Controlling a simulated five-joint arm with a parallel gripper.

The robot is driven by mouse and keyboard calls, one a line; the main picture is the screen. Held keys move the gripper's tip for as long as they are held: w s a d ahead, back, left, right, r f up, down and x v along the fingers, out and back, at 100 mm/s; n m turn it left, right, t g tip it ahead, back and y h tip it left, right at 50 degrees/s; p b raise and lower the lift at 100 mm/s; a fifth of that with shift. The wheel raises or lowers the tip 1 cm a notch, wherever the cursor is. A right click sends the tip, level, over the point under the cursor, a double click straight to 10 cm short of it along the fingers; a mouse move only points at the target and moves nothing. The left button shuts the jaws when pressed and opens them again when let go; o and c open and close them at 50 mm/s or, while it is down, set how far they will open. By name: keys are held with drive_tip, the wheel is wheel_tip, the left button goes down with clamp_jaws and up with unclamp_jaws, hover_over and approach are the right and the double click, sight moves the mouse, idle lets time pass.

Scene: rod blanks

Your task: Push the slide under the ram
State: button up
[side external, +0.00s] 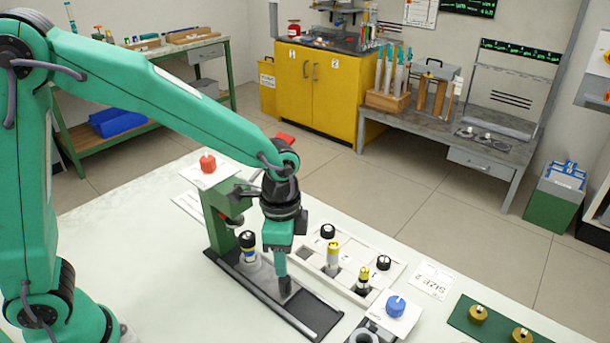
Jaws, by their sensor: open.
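A light grey slide (262,275) sits in this track. My gripper (286,288) is open and points down at the near right end of the slide. Its fingers overlap in this view, and whether they touch the slide is hard to tell.
A white rack (312,262) with several blanks stands close to the right of my gripper. A blue knob (396,306) and a green tray (470,328) are at the right. The table left of the track is clear.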

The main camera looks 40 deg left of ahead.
sight(284, 279)
drive_tip(key=n, duration=0.6)
drive_tip(key=shift+n, duration=0.4)
drive_tip(key=n, duration=0.7)
drive_tip(key=shift+n, duration=0.4)
drive_tip(key=shift+f, duration=0.1)
drive_tip(key=shift+f, duration=3.85)
clamp_jaws()
